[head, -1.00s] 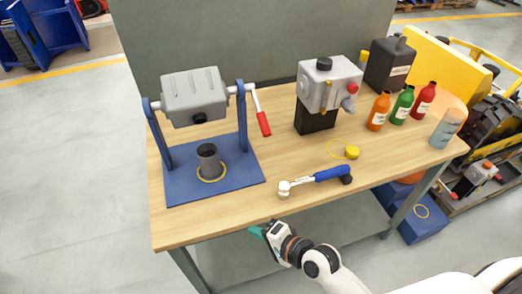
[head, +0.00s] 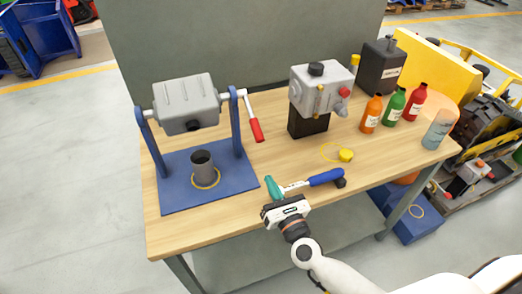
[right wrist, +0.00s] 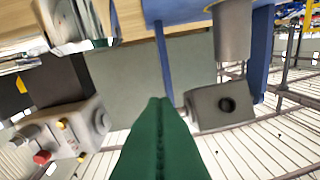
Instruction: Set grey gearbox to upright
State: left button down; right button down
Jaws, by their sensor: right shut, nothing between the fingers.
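The grey gearbox (head: 186,103) hangs between the two posts of a blue stand (head: 236,140), its dark round port facing down toward the front. In the right wrist view the gearbox (right wrist: 205,110) shows with its dark port. A crank with a red grip (head: 256,131) hangs at the stand's right side. My right gripper (head: 271,184) is shut and empty, above the table's front edge, right of the stand and apart from the crank. Its green fingers (right wrist: 160,105) meet in the right wrist view. My left gripper is not in view.
A dark cylinder (head: 203,165) with a yellow ring stands on the stand's base. A blue-handled ratchet (head: 325,178) lies beside my right gripper, its head partly hidden. A second grey machine (head: 322,90), a yellow cap (head: 346,155) and several bottles stand farther right.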

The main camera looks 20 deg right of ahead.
jog(key=w+r+p, duration=0.4)
jog(key=w+p, duration=0.2)
jog(key=w, duration=0.2)
jog(key=shift+w+r, duration=0.15)
jog(key=shift+r, duration=0.15)
dwell(0.3)
jog(key=shift+r, duration=0.1)
